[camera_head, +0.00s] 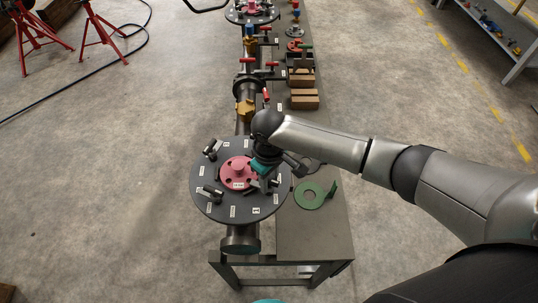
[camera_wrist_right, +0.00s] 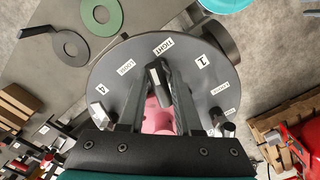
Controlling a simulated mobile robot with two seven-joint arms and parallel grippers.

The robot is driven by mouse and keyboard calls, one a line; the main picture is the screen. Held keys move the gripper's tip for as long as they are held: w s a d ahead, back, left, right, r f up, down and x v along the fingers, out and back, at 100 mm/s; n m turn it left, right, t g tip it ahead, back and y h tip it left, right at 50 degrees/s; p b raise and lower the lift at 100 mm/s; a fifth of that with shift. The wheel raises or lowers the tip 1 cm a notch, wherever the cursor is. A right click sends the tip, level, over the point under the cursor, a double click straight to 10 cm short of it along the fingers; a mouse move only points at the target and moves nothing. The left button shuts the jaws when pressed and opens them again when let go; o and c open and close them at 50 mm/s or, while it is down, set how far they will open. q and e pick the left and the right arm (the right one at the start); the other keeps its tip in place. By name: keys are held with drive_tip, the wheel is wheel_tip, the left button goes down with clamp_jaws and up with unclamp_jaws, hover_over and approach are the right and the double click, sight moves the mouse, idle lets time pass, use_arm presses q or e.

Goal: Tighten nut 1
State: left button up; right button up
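The dark round flange (camera_head: 235,212) stands upright-facing at the near end of the pipe, with a pink hub (camera_head: 238,172) in its middle. Handled nuts sit around it, one at the upper left (camera_head: 211,150) and one at the lower left (camera_head: 212,191). White labels ring the face. My right gripper (camera_head: 262,178) is over the flange's right side. In the right wrist view its two dark fingers (camera_wrist_right: 157,80) stand apart on either side of a dark nut handle (camera_wrist_right: 154,76), near a TIGHT label (camera_wrist_right: 162,48). A "1" label (camera_wrist_right: 202,62) lies to its right. Finger contact is unclear. My left gripper is out of view.
A green ring gasket (camera_head: 309,195) lies on the bench (camera_head: 318,235) right of the flange, with a grey ring (camera_head: 312,165) beyond it. Wooden blocks (camera_head: 304,99), the pipe with valves and another flange (camera_head: 252,17) are farther back.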

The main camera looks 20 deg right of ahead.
sight(269, 179)
drive_tip(key=shift+r, duration=0.15)
drive_tip(key=shift+n+p, duration=0.55)
drive_tip(key=shift+n, duration=0.65)
use_arm(q)
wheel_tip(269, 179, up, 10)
drive_tip(key=p, duration=0.7)
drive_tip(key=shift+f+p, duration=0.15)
drive_tip(key=shift+p, duration=0.25)
use_arm(e)
wheel_tip(269, 179, up, 7)
drive_tip(key=shift+f, duration=0.15)
